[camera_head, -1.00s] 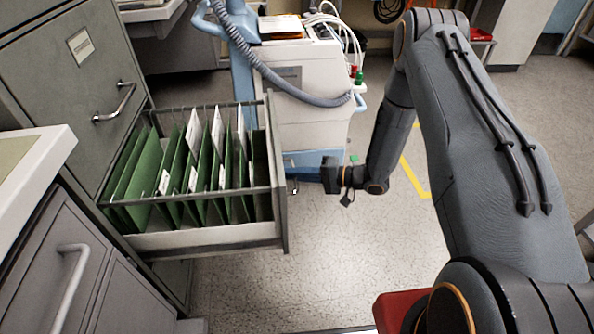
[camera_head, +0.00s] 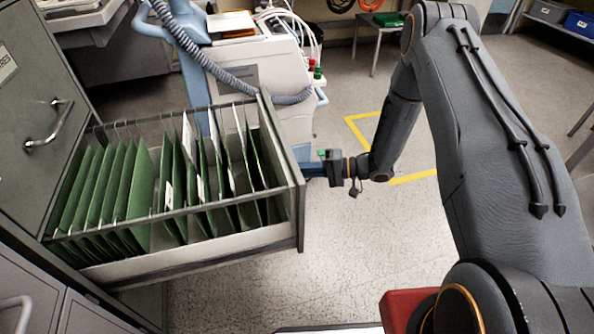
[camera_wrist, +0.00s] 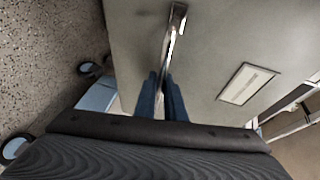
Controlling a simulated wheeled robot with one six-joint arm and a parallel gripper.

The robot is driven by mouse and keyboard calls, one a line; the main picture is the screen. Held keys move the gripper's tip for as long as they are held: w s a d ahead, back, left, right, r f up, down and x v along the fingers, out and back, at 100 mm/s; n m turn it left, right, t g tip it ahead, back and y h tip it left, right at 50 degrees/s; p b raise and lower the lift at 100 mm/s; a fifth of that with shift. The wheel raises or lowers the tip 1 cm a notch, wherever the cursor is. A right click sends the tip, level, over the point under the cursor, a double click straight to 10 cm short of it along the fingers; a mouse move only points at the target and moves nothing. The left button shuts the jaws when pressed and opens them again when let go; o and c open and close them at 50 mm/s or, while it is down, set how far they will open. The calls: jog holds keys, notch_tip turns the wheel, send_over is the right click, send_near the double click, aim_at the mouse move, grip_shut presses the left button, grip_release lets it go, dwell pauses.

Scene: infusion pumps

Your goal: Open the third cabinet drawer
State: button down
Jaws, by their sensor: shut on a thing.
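The cabinet drawer (camera_head: 200,247) stands far out from the grey cabinet in the head view, full of green hanging folders with white tabs. My gripper (camera_head: 312,171) is at the outer side of its front panel, which hides the handle there. In the wrist view, the blue fingers of my gripper (camera_wrist: 161,90) are shut on the metal handle (camera_wrist: 174,30) of the drawer front (camera_wrist: 215,45). A label holder (camera_wrist: 246,84) is on the same front. The closed drawer above has its own handle (camera_head: 50,125).
A white and blue medical machine (camera_head: 265,75) with a grey corrugated hose stands behind the open drawer. A grey cabinet (camera_head: 85,315) is at the lower left. The floor (camera_head: 245,295) is clear in front of the drawer, with yellow tape (camera_head: 412,177) farther back.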

jog(key=shift+w+d, duration=0.1)
jog(key=shift+w, duration=0.1)
jog(key=c, duration=1.8)
grip_release()
jog(key=shift+c, duration=0.2)
jog(key=shift+s, duration=0.1)
jog(key=v, duration=0.7)
jog(key=shift+d+p, duration=0.3)
jog(key=shift+d, duration=0.05)
jog(key=shift+s, duration=0.1)
